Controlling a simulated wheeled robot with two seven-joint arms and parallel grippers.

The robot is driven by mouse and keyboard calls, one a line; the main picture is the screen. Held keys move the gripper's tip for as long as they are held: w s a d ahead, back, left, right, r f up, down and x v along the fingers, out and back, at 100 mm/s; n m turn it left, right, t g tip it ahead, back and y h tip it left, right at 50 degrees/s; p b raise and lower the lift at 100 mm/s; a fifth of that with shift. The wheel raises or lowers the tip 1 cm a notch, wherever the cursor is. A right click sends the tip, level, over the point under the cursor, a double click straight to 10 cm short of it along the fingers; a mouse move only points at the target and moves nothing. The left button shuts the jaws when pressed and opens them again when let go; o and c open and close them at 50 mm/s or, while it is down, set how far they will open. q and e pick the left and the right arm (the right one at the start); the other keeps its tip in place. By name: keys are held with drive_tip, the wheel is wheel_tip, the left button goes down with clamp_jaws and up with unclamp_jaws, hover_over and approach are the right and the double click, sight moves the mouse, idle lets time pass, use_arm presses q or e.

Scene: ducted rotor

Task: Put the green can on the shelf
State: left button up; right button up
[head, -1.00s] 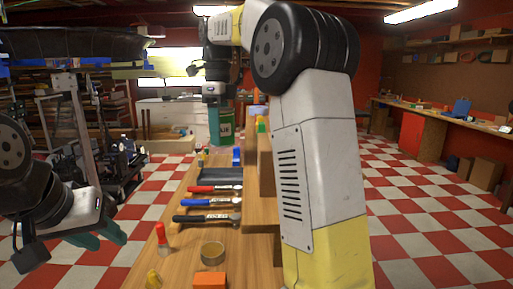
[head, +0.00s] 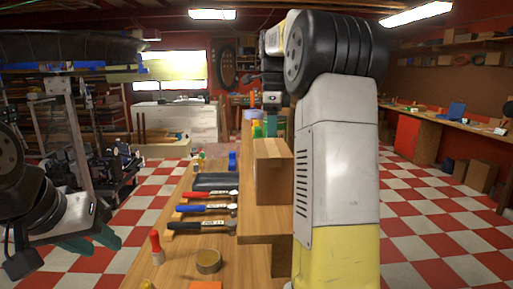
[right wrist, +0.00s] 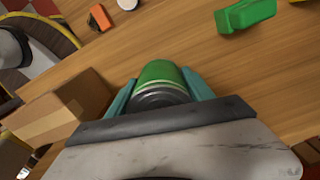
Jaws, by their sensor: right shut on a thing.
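The green can (right wrist: 160,73) is held between the teal fingers of my right gripper (right wrist: 162,88) in the right wrist view, with its silver rim towards the camera. In the head view my right gripper (head: 271,112) is over the far part of the raised wooden shelf (head: 262,222), behind a cardboard box. The can is mostly hidden there, and I cannot tell whether it touches the shelf. My left gripper (head: 92,243) is at the lower left, off the bench, with its teal fingers apart and empty.
The cardboard box (head: 273,172) stands on the shelf and also shows in the right wrist view (right wrist: 62,108). A green block (right wrist: 245,14) lies near the can. Tools with red, blue and black handles (head: 207,209), a tape roll (head: 208,261) and a red-topped bottle (head: 156,247) are on the bench.

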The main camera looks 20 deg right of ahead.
drive_tip(key=shift+f, duration=1.6)
drive_tip(key=shift+f, duration=0.1)
drive_tip(key=o, duration=1.7)
drive_tip(key=shift+r, duration=3.85)
